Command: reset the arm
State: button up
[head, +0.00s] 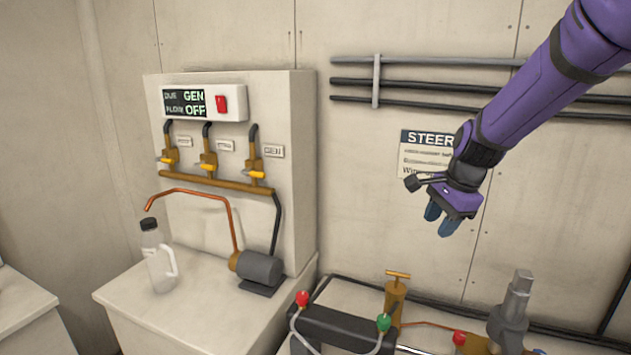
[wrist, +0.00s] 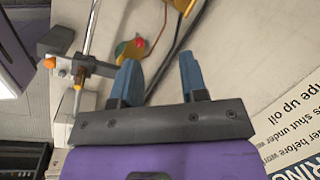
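My purple arm reaches in from the upper right in the head view. My gripper (head: 442,222) hangs in the air in front of the wall, by the lower edge of the STEER sign (head: 428,140). In the wrist view my gripper (wrist: 158,80) shows two blue fingers set apart with nothing between them. It is open and empty. Part of the sign (wrist: 295,130) shows at the right of the wrist view.
A white jug (head: 158,262) stands left on a bench (head: 190,318), beside a small pump (head: 258,268). A panel with a GEN OFF display (head: 192,103) and three yellow-handled valves rises behind. Fittings with red and green knobs (head: 383,321) lie below my gripper. Pipes (head: 440,88) run along the wall.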

jog(key=s+d+r+n+t, duration=0.1)
jog(key=s+r+n, duration=0.2)
jog(key=s, duration=0.6)
jog(key=s+d+r+n+t+h, duration=0.1)
jog(key=s+r+n, duration=0.3)
jog(key=s, duration=0.6)
jog(key=s+d+r+n+h, duration=0.1)
jog(key=s+d+r+n, duration=0.1)
jog(key=s+r+n, duration=0.2)
jog(key=s+n, duration=0.3)
jog(key=s, duration=0.2)
jog(key=shift+s+d+t, duration=0.15)
jog(key=shift+s+t, duration=0.15)
jog(key=shift+t, duration=0.1)
